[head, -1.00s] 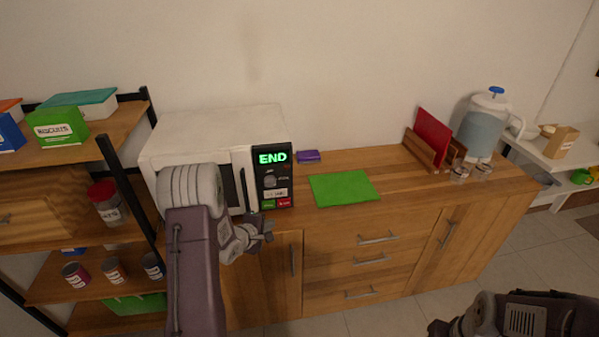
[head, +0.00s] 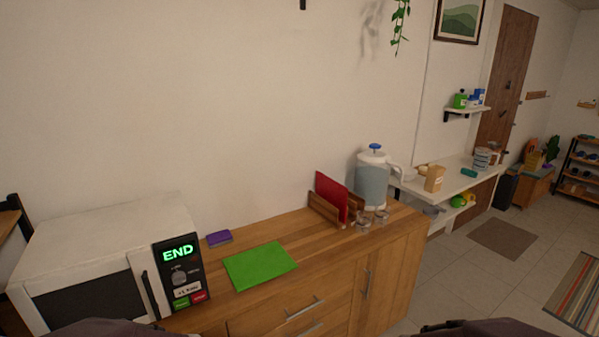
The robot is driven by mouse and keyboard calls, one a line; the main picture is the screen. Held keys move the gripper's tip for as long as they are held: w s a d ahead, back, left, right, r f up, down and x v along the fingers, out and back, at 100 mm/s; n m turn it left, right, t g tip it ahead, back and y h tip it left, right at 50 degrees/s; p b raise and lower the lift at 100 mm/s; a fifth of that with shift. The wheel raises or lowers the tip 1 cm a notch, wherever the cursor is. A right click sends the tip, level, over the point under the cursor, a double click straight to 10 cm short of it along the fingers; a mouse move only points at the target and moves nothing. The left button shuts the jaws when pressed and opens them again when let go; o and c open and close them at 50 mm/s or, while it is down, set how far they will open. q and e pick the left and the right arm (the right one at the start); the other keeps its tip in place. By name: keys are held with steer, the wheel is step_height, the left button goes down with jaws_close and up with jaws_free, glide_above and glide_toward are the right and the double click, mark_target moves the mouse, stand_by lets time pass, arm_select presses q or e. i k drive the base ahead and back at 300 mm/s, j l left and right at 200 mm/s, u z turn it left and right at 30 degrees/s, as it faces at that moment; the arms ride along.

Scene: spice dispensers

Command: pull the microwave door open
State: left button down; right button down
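The white microwave (head: 110,262) stands on the left end of the wooden counter. Its display reads END in green, above a dial and a few buttons. Its door (head: 85,300) has a dark window and looks shut. A dark vertical handle (head: 149,294) sits at the door's right edge, beside the control panel. Only dark parts of my arms show along the bottom edge. Neither gripper is in the picture, so I cannot see where they are relative to the handle.
A green mat (head: 259,265) and a purple sponge-like block (head: 219,238) lie right of the microwave. Farther right are a red board in a wooden rack (head: 328,211), small glasses and a water dispenser (head: 372,182). Open floor (head: 440,280) lies right of the counter.

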mark_target(129, 286)
steer(key=u, duration=1.55)
steer(key=i+j, duration=0.15)
steer(key=j+u, duration=0.05)
steer(key=j, duration=0.05)
